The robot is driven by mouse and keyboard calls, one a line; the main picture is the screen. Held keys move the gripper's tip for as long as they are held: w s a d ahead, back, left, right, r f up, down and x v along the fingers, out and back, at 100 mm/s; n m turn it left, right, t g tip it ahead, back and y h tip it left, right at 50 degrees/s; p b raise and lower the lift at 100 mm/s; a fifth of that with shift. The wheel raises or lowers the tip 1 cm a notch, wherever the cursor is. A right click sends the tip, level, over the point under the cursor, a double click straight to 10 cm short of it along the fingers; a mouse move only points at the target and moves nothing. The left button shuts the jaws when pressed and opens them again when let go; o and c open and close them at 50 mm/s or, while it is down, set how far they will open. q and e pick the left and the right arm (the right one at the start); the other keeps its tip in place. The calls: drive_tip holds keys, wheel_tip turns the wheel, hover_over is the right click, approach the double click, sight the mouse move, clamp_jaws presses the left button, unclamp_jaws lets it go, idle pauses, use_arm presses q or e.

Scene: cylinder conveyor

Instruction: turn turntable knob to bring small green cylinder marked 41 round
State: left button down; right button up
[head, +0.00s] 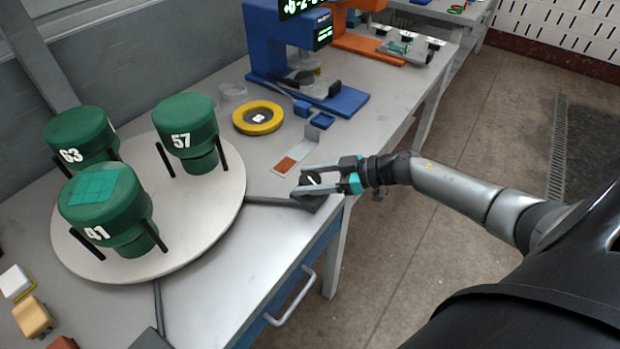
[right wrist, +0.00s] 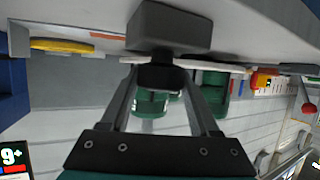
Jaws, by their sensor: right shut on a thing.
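The small green cylinder marked 41 (head: 103,212) stands on the round grey turntable (head: 215,222), at its near side, with a lighter green patch on top and dark posts beside it. Cylinders marked 63 (head: 80,137) and 57 (head: 186,126) stand on the far left and far right of the turntable. My right gripper (head: 315,182) is shut on the dark turntable knob (head: 309,181) at the table's right edge. In the right wrist view the fingers close around the dark knob (right wrist: 160,76) below a grey block. My left gripper is not in view.
A yellow ring (head: 258,117) and a blue machine (head: 280,50) stand behind the knob. White and tan blocks (head: 33,317) lie at the lower left. A drawer handle (head: 292,297) sticks out below the table's front edge.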

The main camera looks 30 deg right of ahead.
drive_tip(key=c, duration=0.5)
drive_tip(key=shift+w+f+n+g+y+b, duration=0.15)
drive_tip(key=shift+n+g+y+b, duration=0.25)
drive_tip(key=shift+b, duration=0.3)
drive_tip(key=shift+c, duration=0.3)
drive_tip(key=shift+n+g+b, duration=0.4)
drive_tip(key=shift+n+g, duration=0.1)
drive_tip(key=shift+n+g+y+b, duration=1)
drive_tip(key=shift+n+g+b, duration=0.3)
drive_tip(key=shift+b, duration=0.85)
drive_tip(key=o, duration=1.4)
drive_tip(key=shift+c, duration=0.2)
drive_tip(key=v, duration=1.5)
drive_tip(key=shift+d, duration=0.15)
